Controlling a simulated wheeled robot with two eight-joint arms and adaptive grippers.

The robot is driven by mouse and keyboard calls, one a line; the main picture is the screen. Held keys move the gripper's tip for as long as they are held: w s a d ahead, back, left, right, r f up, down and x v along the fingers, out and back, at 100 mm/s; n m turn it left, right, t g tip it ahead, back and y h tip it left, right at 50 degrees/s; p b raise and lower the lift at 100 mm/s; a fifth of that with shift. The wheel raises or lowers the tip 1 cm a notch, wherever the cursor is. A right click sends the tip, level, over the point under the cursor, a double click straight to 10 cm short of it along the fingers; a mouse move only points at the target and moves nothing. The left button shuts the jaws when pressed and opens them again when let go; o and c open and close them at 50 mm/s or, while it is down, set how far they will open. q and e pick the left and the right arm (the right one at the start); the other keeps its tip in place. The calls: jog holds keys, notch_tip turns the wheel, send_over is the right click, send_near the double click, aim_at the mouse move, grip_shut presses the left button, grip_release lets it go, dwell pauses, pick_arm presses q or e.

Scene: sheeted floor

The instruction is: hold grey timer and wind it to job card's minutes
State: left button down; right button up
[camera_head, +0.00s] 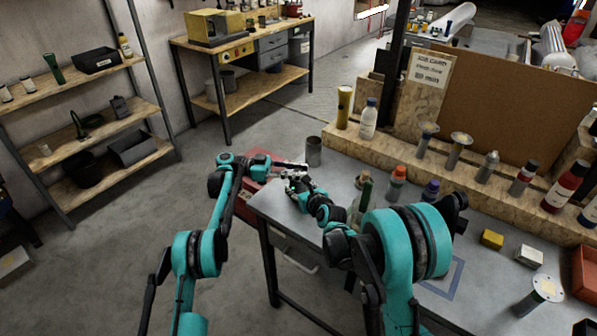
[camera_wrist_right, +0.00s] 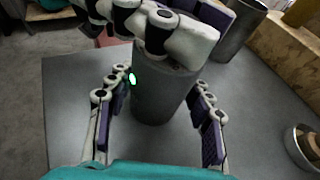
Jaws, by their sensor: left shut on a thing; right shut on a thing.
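In the head view, my left gripper (camera_head: 288,168) and right gripper (camera_head: 297,185) meet there and mostly hide the timer. The job card (camera_head: 427,69) stands behind the bench; its minutes figure is too blurred to read surely.
A dark grey cup (camera_head: 314,152) stands close behind the grippers. Bottles, including an orange-capped one (camera_head: 396,183), stand to the right. A yellow block (camera_head: 491,239) and a white block (camera_head: 529,256) lie farther right. A red box (camera_head: 247,207) is beside the bench's left end.

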aim_at(299, 171)
pick_arm(q)
jog(key=c, duration=1.2)
grip_release()
jog(key=shift+r, duration=0.1)
notch_tip(299, 171, up, 10)
jog(key=shift+f, duration=0.1)
pick_arm(e)
jog(key=o, duration=1.3)
jog(key=shift+o, duration=0.2)
